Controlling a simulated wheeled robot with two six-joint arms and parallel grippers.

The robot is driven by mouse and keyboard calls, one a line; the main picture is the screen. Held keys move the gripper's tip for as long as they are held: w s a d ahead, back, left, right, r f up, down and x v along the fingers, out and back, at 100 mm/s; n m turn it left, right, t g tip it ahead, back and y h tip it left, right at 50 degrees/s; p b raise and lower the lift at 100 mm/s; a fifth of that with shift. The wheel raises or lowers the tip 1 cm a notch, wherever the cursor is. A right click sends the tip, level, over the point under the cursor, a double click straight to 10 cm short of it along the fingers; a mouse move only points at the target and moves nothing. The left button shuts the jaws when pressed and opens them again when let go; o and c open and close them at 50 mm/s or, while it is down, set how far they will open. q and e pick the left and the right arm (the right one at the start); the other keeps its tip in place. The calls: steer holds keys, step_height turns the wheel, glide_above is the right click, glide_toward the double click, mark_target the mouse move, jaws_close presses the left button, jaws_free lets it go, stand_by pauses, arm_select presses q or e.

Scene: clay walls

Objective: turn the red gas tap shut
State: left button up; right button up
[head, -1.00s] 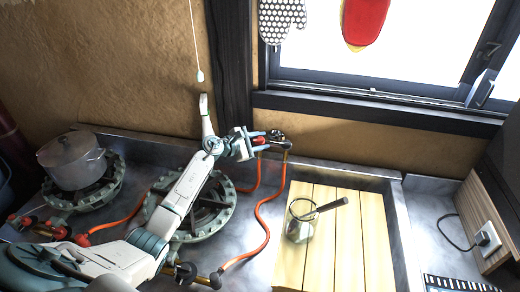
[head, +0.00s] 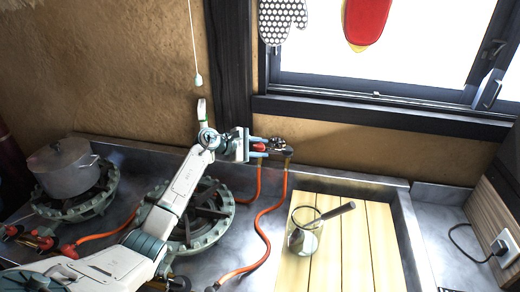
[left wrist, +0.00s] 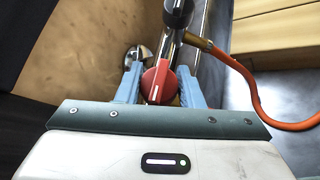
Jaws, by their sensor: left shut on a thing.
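The red gas tap (head: 259,147) sits on the metal gas pipe by the back wall, below the window's left corner. My left gripper (head: 262,151) reaches it from the left and is shut on it. In the left wrist view the red tap (left wrist: 157,84) shows between the two blue fingers, its pale pointer line running roughly up and down the picture. Part of the tap is hidden by the fingers in the head view. My right gripper is in neither view.
An orange hose (head: 270,215) runs from the pipe across the metal counter. A wooden board (head: 340,250) bears a glass jar (head: 303,240) and a dark-handled tool. A lidded pot (head: 65,170) stands on the left burner; another burner (head: 205,225) lies under my left arm.

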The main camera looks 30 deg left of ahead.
arm_select(q)
steer(key=o, duration=1)
steer(key=shift+c, duration=0.2)
steer(key=shift+s, duration=0.1)
steer(key=shift+s+a+b, duration=0.2)
steer(key=shift+a+b, duration=0.05)
steer(key=shift+b, duration=0.05)
steer(key=b+v, duration=0.3)
steer(key=v, duration=0.7)
steer(key=shift+r+b, duration=0.2)
steer(key=shift+b, duration=0.15)
steer(key=shift+d, duration=0.1)
